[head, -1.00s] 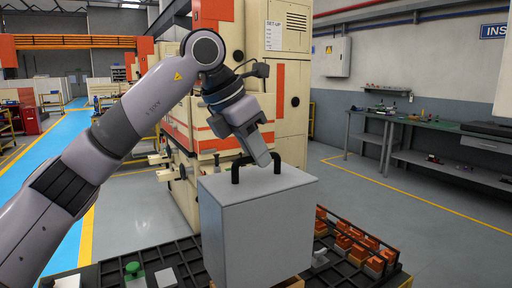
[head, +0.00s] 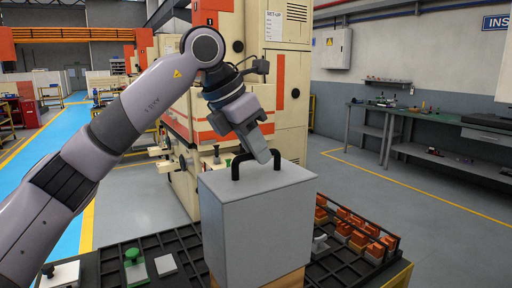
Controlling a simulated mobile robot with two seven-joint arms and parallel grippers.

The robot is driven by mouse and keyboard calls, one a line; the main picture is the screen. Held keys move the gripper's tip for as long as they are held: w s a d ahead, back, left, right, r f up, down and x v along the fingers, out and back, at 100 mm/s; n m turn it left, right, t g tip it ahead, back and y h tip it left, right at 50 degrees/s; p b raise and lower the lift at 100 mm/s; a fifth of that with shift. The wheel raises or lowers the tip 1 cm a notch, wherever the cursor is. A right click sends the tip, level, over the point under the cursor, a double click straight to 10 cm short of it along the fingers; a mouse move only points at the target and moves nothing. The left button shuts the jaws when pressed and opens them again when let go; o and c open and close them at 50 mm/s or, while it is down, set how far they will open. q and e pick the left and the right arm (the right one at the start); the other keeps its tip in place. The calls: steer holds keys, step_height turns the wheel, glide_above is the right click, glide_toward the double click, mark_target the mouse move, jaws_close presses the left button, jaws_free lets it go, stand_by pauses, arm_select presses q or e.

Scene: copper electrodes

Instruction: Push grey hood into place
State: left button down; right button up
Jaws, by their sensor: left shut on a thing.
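The grey hood (head: 258,222) is a box with a black handle (head: 238,168) on its top, standing upright in the middle of the head view. My left gripper (head: 262,157) reaches down from the upper left and is shut on the handle. An orange-brown block (head: 287,281) shows under the hood's lower front edge. Whether the hood touches it is unclear, and what lies inside or behind the hood is hidden. My right gripper is out of view.
A dark gridded tray (head: 187,241) lies around and behind the hood. It holds several orange-topped pieces (head: 345,233) on the right and a green-knobbed piece (head: 135,262) on the left. A cream machine (head: 287,110) stands behind, and a workbench (head: 420,125) stands at the back right.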

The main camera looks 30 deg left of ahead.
arm_select(q)
steer(key=shift+f+b, duration=0.85)
steer(key=shift+f, duration=0.35)
steer(key=c, duration=1.1)
jaws_free()
steer(key=shift+o, duration=0.2)
steer(key=v, duration=0.7)
steer(key=shift+r, duration=0.15)
